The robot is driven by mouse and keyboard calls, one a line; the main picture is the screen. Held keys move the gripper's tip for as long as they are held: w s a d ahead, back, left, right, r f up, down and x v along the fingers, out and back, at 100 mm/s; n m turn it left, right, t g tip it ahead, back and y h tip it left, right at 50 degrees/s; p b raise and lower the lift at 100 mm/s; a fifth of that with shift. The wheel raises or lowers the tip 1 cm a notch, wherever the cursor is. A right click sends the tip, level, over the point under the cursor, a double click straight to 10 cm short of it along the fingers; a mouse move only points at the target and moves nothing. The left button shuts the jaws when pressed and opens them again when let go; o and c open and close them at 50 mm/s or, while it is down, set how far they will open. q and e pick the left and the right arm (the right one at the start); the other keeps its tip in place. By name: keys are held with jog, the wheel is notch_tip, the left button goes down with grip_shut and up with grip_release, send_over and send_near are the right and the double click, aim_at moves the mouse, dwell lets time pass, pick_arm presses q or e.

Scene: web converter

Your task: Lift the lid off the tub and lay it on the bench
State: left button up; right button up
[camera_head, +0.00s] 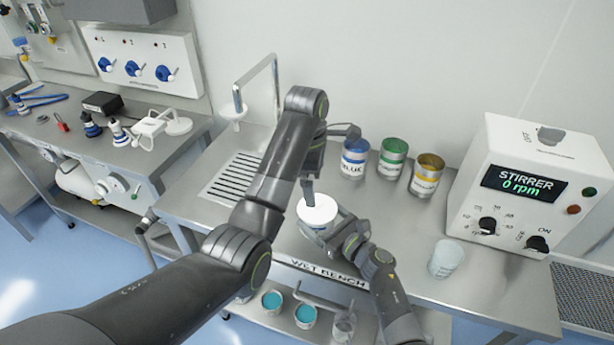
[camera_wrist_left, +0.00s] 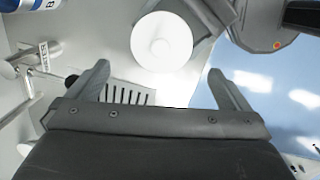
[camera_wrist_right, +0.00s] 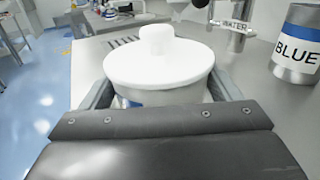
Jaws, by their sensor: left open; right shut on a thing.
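The tub (camera_head: 309,232) stands near the front edge of the wet bench (camera_head: 400,262). Its round white lid (camera_head: 317,209) sits on top, and the lid's knob shows in the right wrist view (camera_wrist_right: 157,40). My right gripper (camera_head: 346,240) is shut on the tub's body, with one finger on each side below the lid (camera_wrist_right: 160,64). My left gripper (camera_head: 310,192) is open and empty above the bench, close to the lid. In the left wrist view the lid (camera_wrist_left: 161,42) lies beyond the spread fingers (camera_wrist_left: 165,85).
Blue (camera_head: 354,158), green (camera_head: 392,157) and yellow (camera_head: 427,174) labelled cans stand behind the tub. A stirrer box (camera_head: 540,185) and a clear beaker (camera_head: 445,259) are at the right. A drain grille (camera_head: 238,178) and tap (camera_head: 255,85) are at the left. Bare bench lies right of the tub.

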aim_at(317, 203)
pick_arm(q)
jog(key=f+n, duration=0.3)
jog(key=f+n+h, duration=0.1)
jog(key=f+n, duration=0.2)
jog(key=f+n+t, duration=0.1)
jog(key=f+n, duration=0.2)
jog(key=shift+d+f, duration=0.15)
jog(key=shift+d, duration=0.2)
dwell(0.5)
jog(key=c, duration=0.8)
jog(key=shift+w, duration=0.1)
jog(key=shift+r, duration=1.15)
